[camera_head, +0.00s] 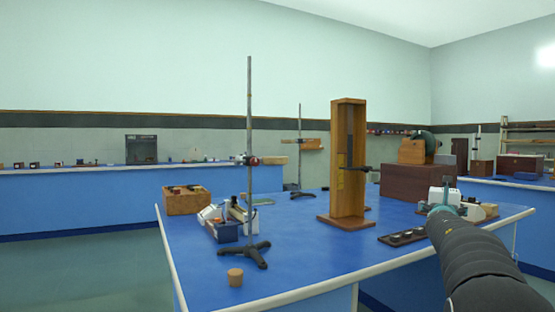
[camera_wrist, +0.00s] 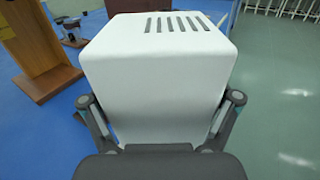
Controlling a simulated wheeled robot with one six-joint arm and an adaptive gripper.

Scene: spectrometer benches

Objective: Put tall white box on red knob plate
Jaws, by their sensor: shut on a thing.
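The tall white box (camera_wrist: 160,85) fills the middle of the wrist view, with a row of dark slots on its top. My gripper (camera_wrist: 160,99) is shut on it, one finger on each side. In the head view the white box (camera_head: 444,195) shows just beyond my gripper (camera_head: 441,210), over the right part of the blue bench. I cannot tell whether its base touches anything. I cannot make out a red knob plate. A dark plate with several round pale-topped parts (camera_head: 403,237) lies left of my gripper, with no red visible on it.
A tall wooden frame (camera_head: 346,165) and a metal rod stand (camera_head: 250,150) rise from the blue bench (camera_head: 310,255). A brown wooden block (camera_head: 410,184) stands behind. A small cork-like cup (camera_head: 235,277) is near the front edge. The bench front middle is clear.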

